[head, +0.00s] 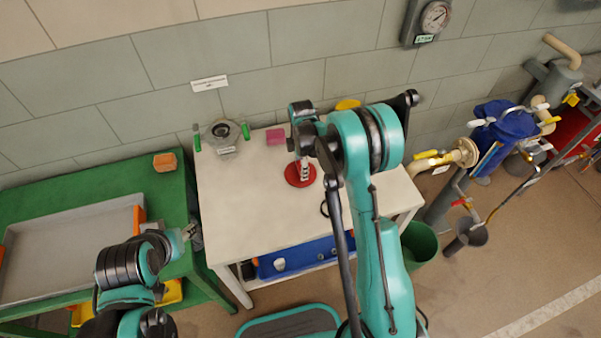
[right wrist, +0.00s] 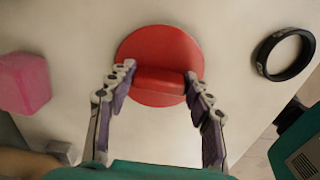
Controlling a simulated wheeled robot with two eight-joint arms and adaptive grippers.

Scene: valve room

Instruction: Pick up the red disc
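The red disc (head: 291,178) lies flat on the white table, partly hidden by my right gripper in the head view. In the right wrist view the red disc (right wrist: 160,42) carries a raised red bar across its middle. My right gripper (right wrist: 160,75) is open, its fingertips over the disc at either end of the bar; I cannot tell whether they touch it. In the head view my right gripper (head: 303,170) points down at the disc. My left gripper (head: 193,234) is between the green table and the white table, away from the disc; its fingers are too small to read.
On the white table (head: 240,205) are a pink block (head: 275,137), a black ring (right wrist: 285,54) right of the disc, and a valve fixture (head: 222,135) at back left. A green table (head: 85,190) with a grey tray (head: 75,250) stands left. Pipes stand right.

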